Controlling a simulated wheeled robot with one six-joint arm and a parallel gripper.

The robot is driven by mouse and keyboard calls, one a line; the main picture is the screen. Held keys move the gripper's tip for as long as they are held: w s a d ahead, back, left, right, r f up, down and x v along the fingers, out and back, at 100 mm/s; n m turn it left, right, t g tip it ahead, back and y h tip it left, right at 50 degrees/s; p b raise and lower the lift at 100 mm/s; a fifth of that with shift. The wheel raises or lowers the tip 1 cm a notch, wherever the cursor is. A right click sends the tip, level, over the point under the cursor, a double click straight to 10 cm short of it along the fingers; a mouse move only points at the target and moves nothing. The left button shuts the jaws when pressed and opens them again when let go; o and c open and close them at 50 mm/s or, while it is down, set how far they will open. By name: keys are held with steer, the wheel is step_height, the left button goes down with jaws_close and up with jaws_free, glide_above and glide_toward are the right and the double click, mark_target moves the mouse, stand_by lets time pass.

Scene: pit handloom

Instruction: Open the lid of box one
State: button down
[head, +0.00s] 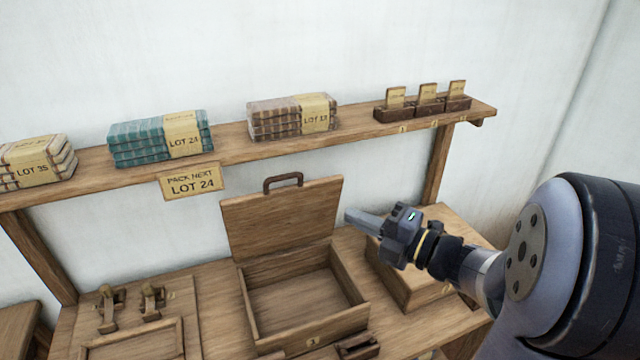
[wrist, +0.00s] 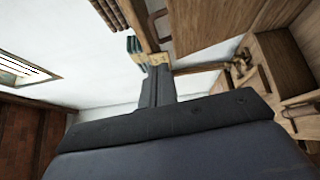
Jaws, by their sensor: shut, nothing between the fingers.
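Box one (head: 308,342) is a wooden box on the bench with a small tag marked 1 on its front. Its lid (head: 282,222) stands raised at the back, leaning slightly backward, with a dark handle (head: 283,181) on its top edge. The inside of the box shows and looks empty. My gripper (head: 350,216) is shut and empty, just right of the raised lid and above the box's right rear side. A small gap seems to lie between the fingertips and the lid. In the wrist view the shut fingers (wrist: 158,85) point toward the shelf side.
A second wooden box (head: 400,290) stands right of box one, partly behind my gripper. A shelf (head: 235,142) above holds folded cloth stacks (head: 160,138) and small card holders (head: 424,105). A sign (head: 191,182) reads "PACK NEXT LOT 24". Wooden fittings (head: 152,300) stand on the left.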

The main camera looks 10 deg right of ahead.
steer(key=w+d+p+x, duration=0.1)
steer(key=w+d+x, duration=0.1)
steer(key=x, duration=1)
steer(key=shift+w+a+m+p, duration=0.25)
steer(key=shift+w+m+p, duration=0.05)
steer(key=shift+m, duration=0.1)
steer(key=shift+r, duration=0.1)
